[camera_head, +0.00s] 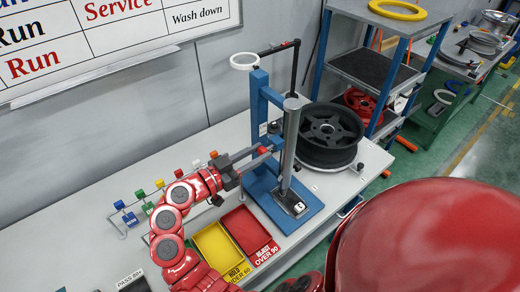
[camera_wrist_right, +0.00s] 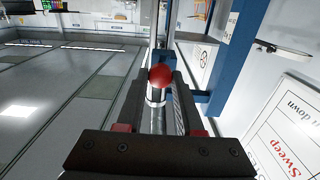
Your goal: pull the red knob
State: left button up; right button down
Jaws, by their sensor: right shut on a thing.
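The red knob (camera_wrist_right: 161,77) is a round ball on a pale metal stem, seen in the right wrist view between the two dark fingers of my right gripper (camera_wrist_right: 160,96). The fingers are shut around the knob's stem side, with the ball showing above them. In the head view my right gripper (camera_head: 256,162) reaches in to the blue test stand (camera_head: 258,98) beside its grey upright cylinder (camera_head: 291,135). The knob is hard to make out there among the red parts at the fingers. My left gripper is not in view.
A black wheel (camera_head: 328,134) lies behind the stand on the grey bench. Yellow (camera_head: 216,243) and red (camera_head: 247,230) bins sit in front. Small coloured tags on a rack (camera_head: 143,197) stand left. A blue shelf (camera_head: 372,68) stands at the back right.

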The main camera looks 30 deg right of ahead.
jog(key=shift+a, duration=0.4)
jog(key=c, duration=0.6)
grip_release()
jog(key=shift+o, duration=0.2)
